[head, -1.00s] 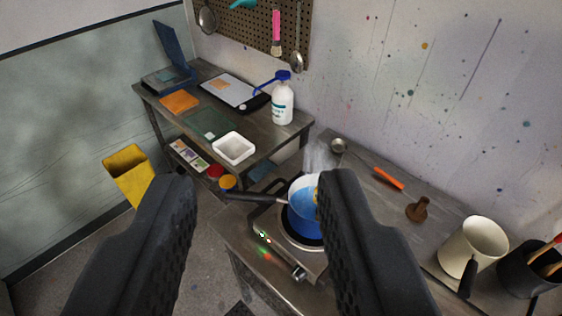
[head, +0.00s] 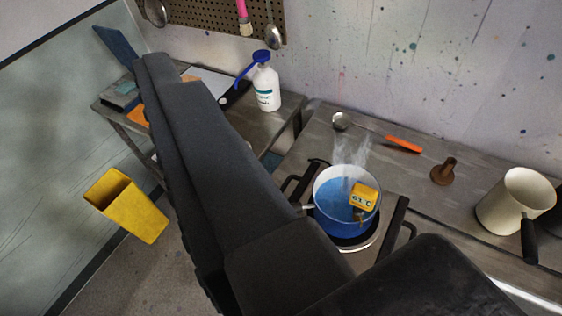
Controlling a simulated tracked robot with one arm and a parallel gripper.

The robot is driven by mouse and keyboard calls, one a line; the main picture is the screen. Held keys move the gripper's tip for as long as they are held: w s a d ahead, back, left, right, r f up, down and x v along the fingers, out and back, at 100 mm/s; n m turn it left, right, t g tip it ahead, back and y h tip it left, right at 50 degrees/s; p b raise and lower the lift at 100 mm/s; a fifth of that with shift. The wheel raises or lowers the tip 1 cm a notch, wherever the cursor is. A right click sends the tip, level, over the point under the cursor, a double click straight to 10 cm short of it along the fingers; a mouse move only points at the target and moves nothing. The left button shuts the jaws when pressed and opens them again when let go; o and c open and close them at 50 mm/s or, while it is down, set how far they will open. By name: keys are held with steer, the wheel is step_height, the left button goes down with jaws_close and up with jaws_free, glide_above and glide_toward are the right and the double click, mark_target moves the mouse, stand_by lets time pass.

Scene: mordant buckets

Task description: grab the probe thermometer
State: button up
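The probe thermometer (head: 364,197) has a small yellow body with a display that seems to read about 61 °C. It sits at the right rim of a pot (head: 324,227) of blue liquid. Most of its probe is hidden. The pot steams on a hot plate (head: 392,226). Another dark part of mine fills the bottom right.
A white bottle with a blue pump (head: 266,88) stands on the rear table. A ladle with an orange handle (head: 403,144), a brown stopper-like piece (head: 444,172) and a cream jug (head: 514,201) lie right of the pot. A yellow bin (head: 127,205) is on the floor at left.

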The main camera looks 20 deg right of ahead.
steer(key=w+f+m+h+p, duration=0.1)
steer(key=w+f+m, duration=0.25)
steer(key=w, duration=0.45)
steer(key=m+g+h+p, duration=0.3)
steer(key=m+g+h, duration=0.5)
steer(key=h, duration=0.4)
glide_toward(361, 199)
steer(key=shift+n+g, duration=0.4)
steer(key=shift+n, duration=0.25)
steer(key=x, duration=0.8)
steer(key=shift+w+d+r, duration=0.1)
steer(key=shift+w+d, duration=0.05)
steer(key=shift+w, duration=0.25)
steer(key=x, duration=0.4)
steer(key=shift+w+d+f, duration=0.15)
steer(key=shift+d+f, duration=0.1)
steer(key=shift+f, duration=0.1)
steer(key=c, duration=1.1)
